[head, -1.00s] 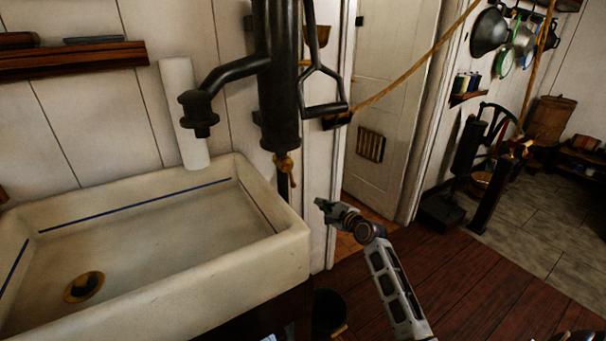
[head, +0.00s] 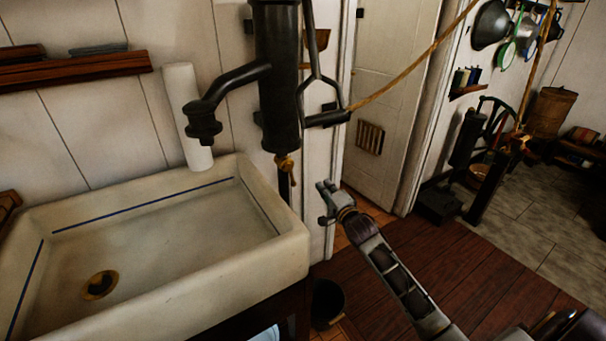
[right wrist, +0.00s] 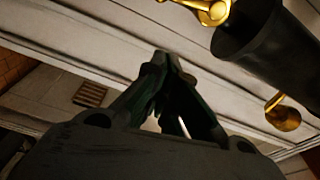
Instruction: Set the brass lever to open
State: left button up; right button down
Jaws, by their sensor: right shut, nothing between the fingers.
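A small brass lever (head: 286,163) sits at the foot of the black hand pump (head: 278,90), by the right back corner of the sink. In the right wrist view, a brass fitting (right wrist: 208,12) shows at the top beside the dark pump barrel (right wrist: 262,40), and a second brass piece (right wrist: 283,112) lies lower right. I cannot tell which of these is the lever's handle. My right gripper (head: 325,188) is shut and empty, below and to the right of the lever, apart from it. It also shows in the right wrist view (right wrist: 165,65). My left gripper is out of view.
The white sink (head: 290,248) fills the lower left. The pump's handle (head: 327,118) hangs above my right gripper, and a rope (head: 410,72) runs from it up right. A dark bucket (head: 328,300) stands below the sink's right side.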

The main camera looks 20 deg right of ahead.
aim_at(292, 175)
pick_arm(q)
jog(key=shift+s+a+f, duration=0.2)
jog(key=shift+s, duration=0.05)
pick_arm(e)
jog(key=shift+s+a+r+n, duration=0.15)
jog(key=shift+a+r+n, duration=0.25)
jog(key=shift+w, duration=0.2)
jog(key=shift+w, duration=4.85)
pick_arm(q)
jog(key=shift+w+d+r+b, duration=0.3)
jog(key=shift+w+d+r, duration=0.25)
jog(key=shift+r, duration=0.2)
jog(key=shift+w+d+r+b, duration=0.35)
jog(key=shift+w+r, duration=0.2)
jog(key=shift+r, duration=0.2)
pick_arm(e)
jog(key=shift+s+a+f, duration=0.1)
jog(key=shift+s+a, duration=0.15)
jog(key=shift+a, duration=0.35)
jog(key=shift+s+a+f, duration=0.1)
jog(key=shift+s+a, duration=0.1)
jog(key=shift+a, duration=0.45)
jog(key=shift+s+a+f, duration=0.1)
jog(key=shift+s+a, duration=0.15)
jog(key=shift+a, duration=0.35)
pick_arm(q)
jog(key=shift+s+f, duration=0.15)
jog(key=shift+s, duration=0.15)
pick_arm(e)
jog(key=shift+a, duration=0.15)
